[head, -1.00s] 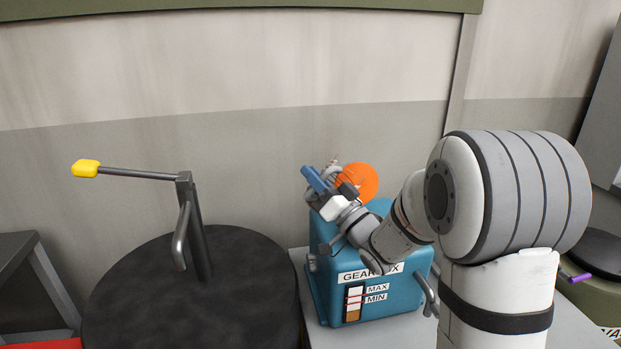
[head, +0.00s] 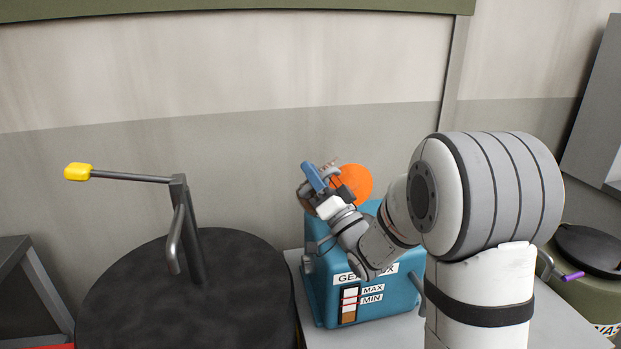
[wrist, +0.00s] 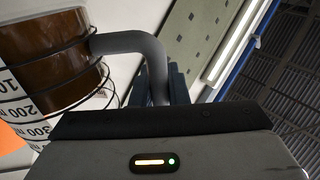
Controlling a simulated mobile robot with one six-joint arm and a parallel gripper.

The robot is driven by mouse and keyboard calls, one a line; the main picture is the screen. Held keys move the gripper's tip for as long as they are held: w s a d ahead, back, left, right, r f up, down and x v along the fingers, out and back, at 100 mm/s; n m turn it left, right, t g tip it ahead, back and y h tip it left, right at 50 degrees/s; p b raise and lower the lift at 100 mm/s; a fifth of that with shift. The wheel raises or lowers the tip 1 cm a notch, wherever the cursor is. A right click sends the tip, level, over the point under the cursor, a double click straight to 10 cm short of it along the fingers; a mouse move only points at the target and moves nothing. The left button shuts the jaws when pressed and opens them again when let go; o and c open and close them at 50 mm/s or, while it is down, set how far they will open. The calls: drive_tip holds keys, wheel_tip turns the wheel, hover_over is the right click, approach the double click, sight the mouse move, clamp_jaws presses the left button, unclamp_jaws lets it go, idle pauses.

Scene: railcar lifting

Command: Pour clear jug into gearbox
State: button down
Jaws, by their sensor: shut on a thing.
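The teal gearbox (head: 385,300) stands on a grey top, its label partly covered by my arm. Its front gauge (head: 349,305) shows brown at the bottom, beside the MAX and MIN marks. My gripper (head: 322,182) is above the gearbox's upper left part, shut on the clear jug's grey handle (wrist: 150,50). The clear jug (wrist: 45,60) shows in the wrist view with brown liquid and volume marks. In the head view only a brownish part of it shows left of my gripper. An orange round thing (head: 357,183) is behind my gripper. The gearbox opening is hidden.
A dark round drum top (head: 190,300) with an upright lever and yellow grip (head: 78,172) stands to the left. A green container with a black lid (head: 590,250) and purple-tipped handle (head: 573,276) is at the right. The wall is behind.

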sight(331, 167)
drive_tip(key=shift+d+r+m+t+h+b, duration=0.1)
drive_tip(key=shift+d+m+t+h+b, duration=0.25)
drive_tip(key=shift+m+t+h+b, duration=0.35)
drive_tip(key=shift+d+f+m+t+h+b, duration=0.1)
drive_tip(key=shift+d+m+t+h+b, duration=0.3)
drive_tip(key=shift+m+b, duration=0.65)
drive_tip(key=shift+d+r+m+t+h+b, duration=0.1)
drive_tip(key=shift+d+m+t+h+b, duration=0.25)
drive_tip(key=shift+m+t+b, duration=0.45)
drive_tip(key=shift+w+d+m+t+h+b, duration=0.1)
drive_tip(key=shift+d+m+t+h+b, duration=0.25)
drive_tip(key=shift+m+h+b, duration=0.65)
drive_tip(key=shift+d+m+t+h+b, duration=0.35)
drive_tip(key=shift+m+h+b, duration=0.3)
drive_tip(key=shift+m, duration=0.5)
